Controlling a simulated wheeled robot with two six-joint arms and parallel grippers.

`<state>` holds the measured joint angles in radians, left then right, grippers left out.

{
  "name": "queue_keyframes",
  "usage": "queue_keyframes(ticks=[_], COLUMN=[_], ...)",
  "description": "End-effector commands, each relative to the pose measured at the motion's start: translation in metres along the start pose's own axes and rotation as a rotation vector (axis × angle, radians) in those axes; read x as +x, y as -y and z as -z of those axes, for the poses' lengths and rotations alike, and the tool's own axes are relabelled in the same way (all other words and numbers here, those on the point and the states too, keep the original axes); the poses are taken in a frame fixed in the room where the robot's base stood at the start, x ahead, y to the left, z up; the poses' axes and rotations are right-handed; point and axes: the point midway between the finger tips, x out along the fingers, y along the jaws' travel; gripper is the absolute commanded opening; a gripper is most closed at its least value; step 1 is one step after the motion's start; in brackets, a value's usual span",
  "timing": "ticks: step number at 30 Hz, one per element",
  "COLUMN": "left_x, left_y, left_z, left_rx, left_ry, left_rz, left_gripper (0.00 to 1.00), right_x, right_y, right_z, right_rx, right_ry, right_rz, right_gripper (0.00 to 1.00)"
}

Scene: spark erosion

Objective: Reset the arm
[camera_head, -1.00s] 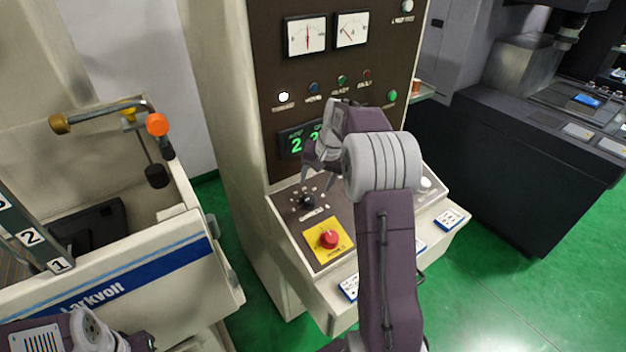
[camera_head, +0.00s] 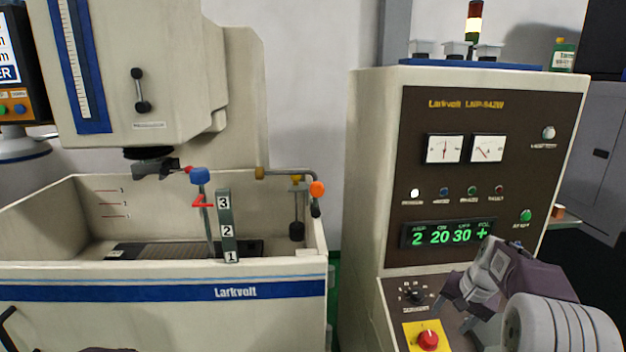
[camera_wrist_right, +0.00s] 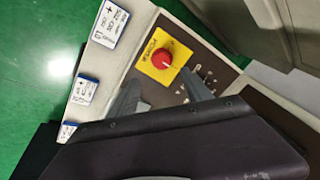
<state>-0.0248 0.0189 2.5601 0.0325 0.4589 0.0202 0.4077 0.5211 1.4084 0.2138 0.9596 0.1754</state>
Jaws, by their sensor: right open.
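My right gripper (camera_head: 452,308) is open and empty, low at the right in the head view. It is in front of the sloping control panel of the dark-faced cabinet, near the rotary knob (camera_head: 413,292) and the red emergency button (camera_head: 428,340) on its yellow plate. In the right wrist view my open fingers (camera_wrist_right: 160,94) point toward the same red button (camera_wrist_right: 166,58), with nothing between them. The tips look apart from the panel, though the gap is hard to judge. Only a dark sliver of what may be my left arm shows at the bottom left.
The cabinet (camera_head: 365,170) carries two dials and a green display (camera_head: 448,233) reading 2, 20, 30, +. Left of it stands the Larkvolt tank (camera_head: 160,292) with numbered marks, a blue-knobbed lever (camera_head: 200,176) and an orange-knobbed pipe (camera_head: 317,188). Blue-framed cards (camera_wrist_right: 110,22) line the panel edge.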

Motion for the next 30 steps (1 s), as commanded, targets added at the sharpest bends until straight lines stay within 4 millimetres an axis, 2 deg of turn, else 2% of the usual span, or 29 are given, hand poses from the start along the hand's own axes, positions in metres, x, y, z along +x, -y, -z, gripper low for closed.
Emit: queue_keyframes(ticks=[1, 5, 8, 12, 17, 20, 23, 25, 27, 30], left_x=[0.004, 0.007, 0.011, 0.017, 0.024, 0.029, 0.033, 0.035, 0.035, 0.034], left_y=[0.0, 0.0, 0.0, 0.0, 0.001, 0.001, 0.001, 0.001, 0.001, 0.001], left_z=[0.0, -0.001, -0.001, -0.002, -0.002, -0.003, -0.003, -0.004, -0.004, -0.004], left_rx=[0.0, 0.0, 0.0, 0.0, 0.0, 0.0, 0.0, 0.0, 0.0, 0.0], left_ry=[0.0, 0.0, 0.0, 0.0, 0.0, 0.0, 0.0, 0.0, 0.0, 0.0], left_rz=[0.0, 0.0, 0.0, 0.0, 0.0, 0.0, 0.0, 0.0, 0.0, 0.0], left_gripper=[0.36, 0.36, 0.36, 0.36, 0.36, 0.36, 0.36, 0.36, 0.36, 0.36], right_x=[0.002, -0.008, -0.009, -0.005, 0.007, 0.018, 0.031, 0.041, 0.048, 0.057], right_y=[0.011, 0.035, 0.049, 0.061, 0.06, 0.049, 0.026, 0.003, -0.021, -0.046], right_z=[-0.004, -0.012, -0.032, -0.074, -0.134, -0.177, -0.225, -0.259, -0.285, -0.306], right_rx=[-0.024, -0.076, -0.117, -0.185, -0.285, -0.363, -0.454, -0.521, -0.572, -0.616], right_ry=[-0.001, -0.02, -0.004, 0.036, 0.085, 0.116, 0.151, 0.176, 0.197, 0.22], right_rz=[0.008, 0.028, 0.033, 0.026, 0.0, -0.024, -0.055, -0.079, -0.101, -0.125], right_gripper=[0.58, 0.58, 0.58, 0.58, 0.58, 0.58, 0.58, 0.58, 0.58, 0.58])
